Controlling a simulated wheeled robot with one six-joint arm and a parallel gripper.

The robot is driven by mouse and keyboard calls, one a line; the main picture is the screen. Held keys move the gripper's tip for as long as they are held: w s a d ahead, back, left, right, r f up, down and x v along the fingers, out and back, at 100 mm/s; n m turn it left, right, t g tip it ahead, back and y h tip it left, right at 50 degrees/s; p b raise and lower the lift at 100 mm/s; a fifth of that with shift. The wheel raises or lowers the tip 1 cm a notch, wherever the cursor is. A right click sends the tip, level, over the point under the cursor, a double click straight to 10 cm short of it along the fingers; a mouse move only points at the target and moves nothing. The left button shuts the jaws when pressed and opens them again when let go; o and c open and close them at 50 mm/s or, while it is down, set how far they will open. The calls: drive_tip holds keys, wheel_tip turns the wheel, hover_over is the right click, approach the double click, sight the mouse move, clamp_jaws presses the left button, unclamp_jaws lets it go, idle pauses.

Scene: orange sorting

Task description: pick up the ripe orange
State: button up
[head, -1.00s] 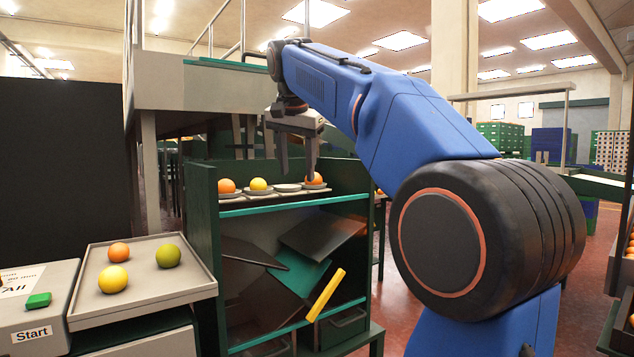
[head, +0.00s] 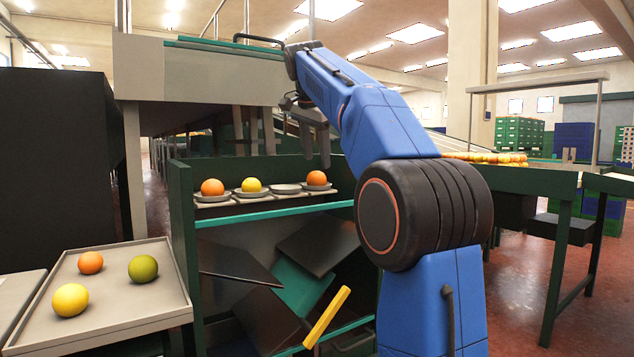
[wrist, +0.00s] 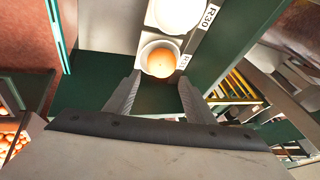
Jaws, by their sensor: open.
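A ripe-looking orange (head: 317,178) sits in the rightmost cup on top of the green rack. It also shows in the wrist view (wrist: 161,63), resting in its round pale holder. My gripper (head: 316,159) is open and empty, pointing down just above this orange in the head view. In the wrist view the two fingertips (wrist: 160,82) are spread, with the orange just beyond the gap between them. Another orange fruit (head: 212,187) sits in the leftmost cup, with a yellow fruit (head: 251,185) beside it. The cup (head: 285,188) next to my orange is empty.
A grey tray (head: 125,312) at the left holds an orange, a yellow and a green fruit. The green rack (head: 183,240) has tilted dark panels and a yellow bar (head: 327,317) below. A grey machine frame (head: 205,75) stands behind the rack.

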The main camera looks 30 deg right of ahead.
sight(316, 173)
drive_tip(key=shift+a+x, duration=0.2)
drive_tip(key=shift+x, duration=1.4)
drive_tip(key=shift+a+x, duration=0.2)
drive_tip(key=shift+x, duration=1.35)
drive_tip(key=shift+w+f, duration=0.1)
drive_tip(key=shift+f, duration=0.05)
drive_tip(key=c, duration=0.7)
